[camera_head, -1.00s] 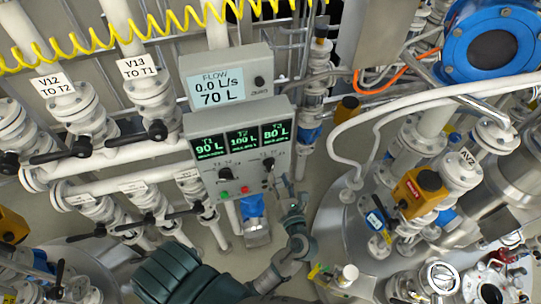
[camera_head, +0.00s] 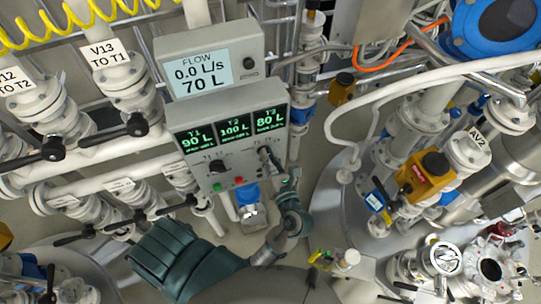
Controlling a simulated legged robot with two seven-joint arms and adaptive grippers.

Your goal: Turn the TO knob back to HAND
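The grey control box (camera_head: 208,132) shows three green tank readouts, 90 L, 100 L and 80 L. Below them are two black selector knobs, a left one (camera_head: 217,166) and a right one (camera_head: 264,153). Their small labels are too blurred to read, so I cannot tell which is the TO knob or where it points. My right gripper is not in view.
A red button (camera_head: 239,180) and a green button (camera_head: 217,187) sit at the panel's lower edge. The flow display (camera_head: 201,73) above reads 0.0 L/s, 70 L. Valves and pipes crowd the left; a yellow actuator (camera_head: 424,177) and white hoses stand right.

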